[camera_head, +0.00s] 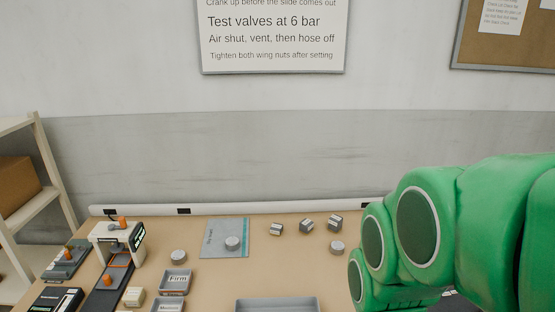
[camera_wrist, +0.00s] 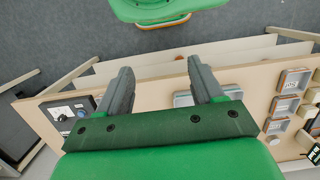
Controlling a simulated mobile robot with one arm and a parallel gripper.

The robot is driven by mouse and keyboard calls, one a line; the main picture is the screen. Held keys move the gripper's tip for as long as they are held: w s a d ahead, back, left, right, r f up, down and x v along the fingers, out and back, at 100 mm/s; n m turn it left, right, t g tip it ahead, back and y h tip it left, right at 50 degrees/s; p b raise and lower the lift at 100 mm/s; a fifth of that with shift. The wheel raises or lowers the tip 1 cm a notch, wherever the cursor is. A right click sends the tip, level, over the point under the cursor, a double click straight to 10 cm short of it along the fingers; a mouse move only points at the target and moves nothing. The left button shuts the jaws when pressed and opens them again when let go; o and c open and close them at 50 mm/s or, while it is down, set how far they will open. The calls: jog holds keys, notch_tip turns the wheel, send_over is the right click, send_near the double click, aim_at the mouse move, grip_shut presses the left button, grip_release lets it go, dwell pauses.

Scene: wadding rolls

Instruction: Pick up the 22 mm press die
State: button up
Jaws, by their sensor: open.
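Small grey pieces stand on the table in the head view. Three are blocks with pale bands: a left block (camera_head: 277,229), a middle block (camera_head: 307,225) and a right block (camera_head: 335,223). Three are round: one (camera_head: 178,257) at left, one (camera_head: 232,243) on a grey mat (camera_head: 212,236), and one (camera_head: 337,247) at right. No size marking is readable, so I cannot tell which is the 22 mm press die. My gripper (camera_wrist: 159,66) is open and empty in the wrist view, fingers apart near the table edge. It is out of the head view.
A tray marked "Firm" (camera_head: 174,293), another tray (camera_head: 169,305) and a wide tray (camera_head: 277,302) lie along the front. A white press-like device (camera_head: 107,232) stands at left. My green arm covers the right side. Table around the blocks is clear.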

aim_at(339, 250)
jog(key=shift+w, duration=0.1)
jog(key=w+d+r+n+t+h, duration=0.1)
jog(key=w+d+n+t, duration=0.2)
jog(key=w, duration=0.6)
jog(key=w+d+r+n+t, duration=0.1)
jog(key=w+d+n, duration=0.2)
jog(key=w+d, duration=0.5)
jog(key=w+d+f+n+t+h, duration=0.1)
jog(key=w+f+n+t, duration=0.2)
jog(key=w+f+n, duration=0.4)
jog(key=w+d+f+n+t+h, duration=0.1)
jog(key=w+f+n+t, duration=0.2)
jog(key=w+f+n, duration=0.4)
jog(key=w+d+f+n+t, duration=0.2)
jog(key=w+f+n, duration=0.5)
jog(key=w, duration=0.8)
jog(key=shift+f+n+t+h, duration=0.4)
jog(key=shift+f+t, duration=0.05)
jog(key=shift+t, duration=0.15)
jog(key=a+f+n, duration=0.1)
jog(key=n, duration=0.1)
jog(key=w+a+f+n+t+y, duration=0.1)
jog(key=a+f+n+y, duration=0.1)
jog(key=n, duration=0.1)
jog(key=shift+w+f+n+t, duration=0.3)
jog(key=shift+f, duration=0.05)
jog(key=shift+w+a+f+n+t, duration=0.2)
jog(key=shift+a+f+n+t, duration=0.1)
jog(key=shift+a+f+n, duration=0.15)
jog(key=shift+x, duration=1.1)
